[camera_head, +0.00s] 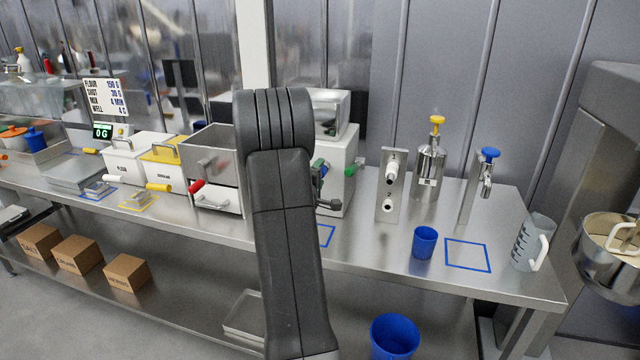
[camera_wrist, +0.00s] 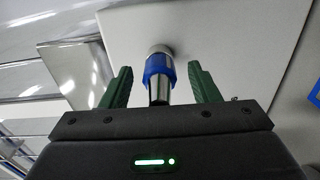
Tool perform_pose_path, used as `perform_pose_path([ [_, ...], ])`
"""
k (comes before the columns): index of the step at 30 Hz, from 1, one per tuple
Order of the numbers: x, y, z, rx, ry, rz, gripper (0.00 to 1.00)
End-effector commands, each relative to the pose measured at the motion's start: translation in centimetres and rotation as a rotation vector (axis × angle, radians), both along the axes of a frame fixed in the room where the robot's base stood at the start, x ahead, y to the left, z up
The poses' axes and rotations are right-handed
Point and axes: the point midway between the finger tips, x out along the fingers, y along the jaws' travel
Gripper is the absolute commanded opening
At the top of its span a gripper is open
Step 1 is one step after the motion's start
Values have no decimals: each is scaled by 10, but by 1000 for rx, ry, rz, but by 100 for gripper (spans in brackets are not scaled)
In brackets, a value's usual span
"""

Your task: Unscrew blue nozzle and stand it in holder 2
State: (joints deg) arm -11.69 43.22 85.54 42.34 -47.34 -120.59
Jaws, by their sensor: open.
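The blue nozzle (camera_wrist: 158,68), a blue collar with a steel tip, sits on a short metal stub on a pale machine face in the wrist view. My gripper (camera_wrist: 160,76) is open, with one green finger on each side of the nozzle and a visible gap on both sides. The holder plate (camera_head: 381,211) stands upright to the right, marked 1 and 2. Holder 1 has a white nozzle (camera_head: 391,173) in it. Holder 2 (camera_head: 388,208), below it, shows a pale ring with a dark centre.
The white machine (camera_head: 345,150) carries a steel hopper. A steel canister with yellow top (camera_head: 430,168), a blue-knobbed tap (camera_head: 488,170), a blue cup (camera_head: 424,242) and a jug (camera_head: 532,245) stand to the right. A blue-outlined square of bench (camera_head: 467,254) is clear.

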Motion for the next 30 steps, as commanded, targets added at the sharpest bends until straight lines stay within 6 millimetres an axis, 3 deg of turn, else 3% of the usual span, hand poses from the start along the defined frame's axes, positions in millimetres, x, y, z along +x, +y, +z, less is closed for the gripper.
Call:
perform_pose_path([
  [7,0,0,-2,125,-43,1,55],
  [24,0,0,-4,887,-290,0,55],
  [30,0,0,0,1007,-328,0,55],
])
